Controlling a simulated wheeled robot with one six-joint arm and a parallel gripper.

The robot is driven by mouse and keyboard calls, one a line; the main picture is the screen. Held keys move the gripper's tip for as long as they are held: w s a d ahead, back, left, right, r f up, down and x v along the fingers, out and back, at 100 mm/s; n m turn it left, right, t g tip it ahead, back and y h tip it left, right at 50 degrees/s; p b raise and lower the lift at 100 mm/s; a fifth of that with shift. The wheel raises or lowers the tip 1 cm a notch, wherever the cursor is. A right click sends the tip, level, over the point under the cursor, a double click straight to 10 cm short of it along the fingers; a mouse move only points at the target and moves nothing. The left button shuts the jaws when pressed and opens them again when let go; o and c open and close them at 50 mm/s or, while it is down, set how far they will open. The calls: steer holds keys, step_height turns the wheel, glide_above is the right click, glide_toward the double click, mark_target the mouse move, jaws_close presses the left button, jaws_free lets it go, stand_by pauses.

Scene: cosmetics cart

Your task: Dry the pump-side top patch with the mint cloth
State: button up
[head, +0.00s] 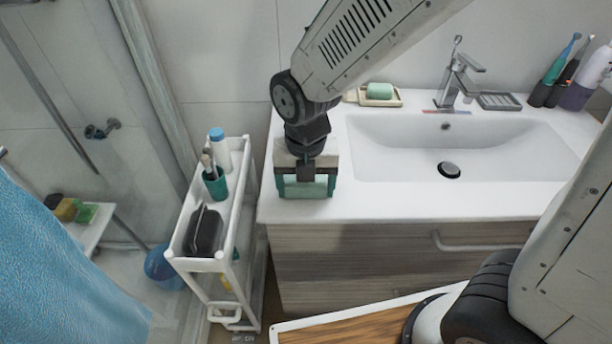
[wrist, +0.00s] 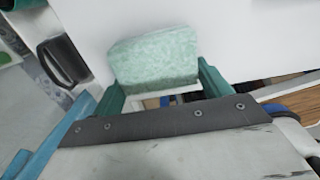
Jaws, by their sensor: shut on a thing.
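The mint cloth (head: 306,187) is a pale green folded block held between the teal fingers of my gripper (head: 305,180). In the wrist view the cloth (wrist: 153,60) shows between the two fingers of my gripper (wrist: 161,88), over a plain white surface. In the head view my gripper is at the left front corner of the white washbasin top (head: 390,200). I cannot tell whether the cloth touches the top. I cannot make out a wet patch or a pump bottle; my arm and gripper hide part of the top.
A white cart (head: 240,190) stands left of the vanity, holding a blue-capped bottle (head: 220,150), a green cup (head: 216,184) with brushes and a dark item (head: 204,232). A soap dish (head: 380,97) and faucet (head: 456,80) are at the back. The basin (head: 500,145) is empty.

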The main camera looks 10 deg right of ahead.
steer(key=shift+w+d+f, duration=0.1)
steer(key=shift+w+d, duration=0.15)
steer(key=shift+w, duration=1.15)
steer(key=shift+w+d+f, duration=0.1)
steer(key=shift+w+d, duration=0.2)
steer(key=shift+w, duration=1.1)
steer(key=shift+w+d+f, duration=0.1)
steer(key=shift+w+d, duration=0.15)
steer(key=shift+w, duration=1.15)
steer(key=shift+c, duration=0.5)
steer(key=shift+o, duration=0.2)
steer(key=shift+r, duration=3.55)
